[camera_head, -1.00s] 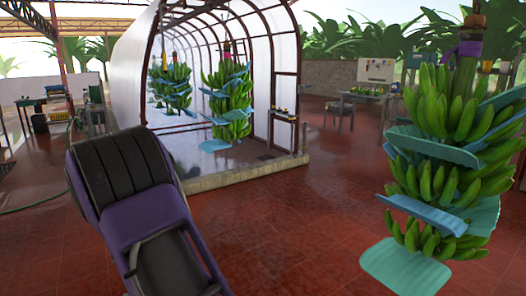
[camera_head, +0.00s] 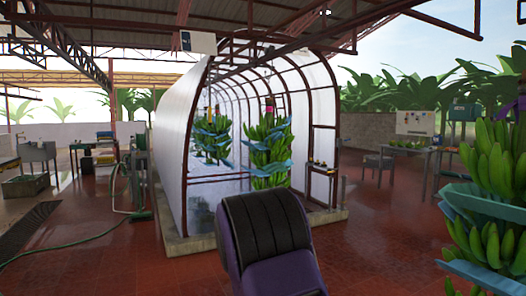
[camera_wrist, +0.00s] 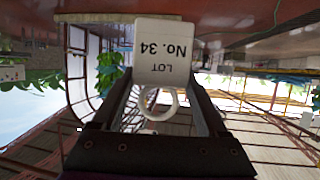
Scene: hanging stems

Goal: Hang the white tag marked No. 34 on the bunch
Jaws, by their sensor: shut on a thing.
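The white tag (camera_wrist: 165,52) is in the wrist view. It reads LOT No. 34, upside down in the picture, with a pale ring (camera_wrist: 157,104) at its lower side. My gripper (camera_wrist: 166,82) is shut on the tag between its two dark fingers. A big green banana bunch (camera_head: 492,160) with blue sheets between its hands hangs at the right edge of the head view, partly cut off. More bunches hang inside the tunnel, one nearer (camera_head: 268,148) and one farther back (camera_head: 212,138). The tag is apart from every bunch. In the head view I cannot see the tag.
The arched white tunnel (camera_head: 172,130) with a low kerb stands ahead. A small stand (camera_head: 322,172) is at its right front. A table (camera_head: 405,152) is at the back right. A green hose (camera_head: 75,243) lies on the left floor. The red floor (camera_head: 385,240) between tunnel and bunch is clear.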

